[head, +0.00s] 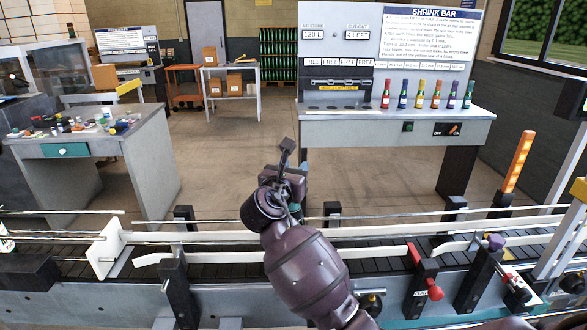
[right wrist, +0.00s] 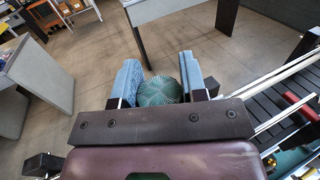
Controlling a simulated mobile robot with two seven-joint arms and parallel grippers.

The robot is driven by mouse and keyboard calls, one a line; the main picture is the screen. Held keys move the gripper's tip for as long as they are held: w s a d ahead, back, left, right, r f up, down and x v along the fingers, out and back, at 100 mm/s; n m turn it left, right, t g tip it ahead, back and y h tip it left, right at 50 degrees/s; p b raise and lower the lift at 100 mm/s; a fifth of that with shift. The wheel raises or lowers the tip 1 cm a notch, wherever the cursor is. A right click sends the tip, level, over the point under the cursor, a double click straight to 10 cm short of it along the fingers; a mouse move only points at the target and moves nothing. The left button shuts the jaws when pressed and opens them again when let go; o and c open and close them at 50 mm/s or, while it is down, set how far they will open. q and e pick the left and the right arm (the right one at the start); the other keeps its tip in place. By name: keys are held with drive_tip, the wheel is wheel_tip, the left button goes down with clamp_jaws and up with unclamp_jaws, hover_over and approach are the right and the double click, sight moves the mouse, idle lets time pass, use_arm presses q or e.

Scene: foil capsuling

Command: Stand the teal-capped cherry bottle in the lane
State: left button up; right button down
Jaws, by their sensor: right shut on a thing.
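My right gripper (head: 290,178) is above the far side of the conveyor in the head view. In the right wrist view its two blue-grey fingers (right wrist: 160,85) are shut on a round, ribbed teal cap (right wrist: 160,92). The body of the teal-capped bottle is hidden below the cap, so its cherry colour cannot be seen. In the head view the gripper hides most of the bottle. The conveyor lane (head: 225,271) is a dark slatted belt between pale guide rails, on the near side of the gripper. My left gripper is not in view.
Several coloured bottles (head: 403,95) stand in a row on the shrink bar bench (head: 395,128) behind. A cluttered desk (head: 80,148) is at left. A red-handled gate post (head: 422,285), a purple-knobbed post (head: 480,272) and an orange light column (head: 519,160) stand at right.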

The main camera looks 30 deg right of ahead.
drive_tip(key=shift+f, duration=0.1)
drive_tip(key=c, duration=0.7)
unclamp_jaws()
drive_tip(key=shift+o, duration=0.6)
drive_tip(key=shift+f, duration=0.15)
drive_tip(key=b+v, duration=0.1)
drive_tip(key=v, duration=0.9)
drive_tip(key=shift+s+a, duration=0.3)
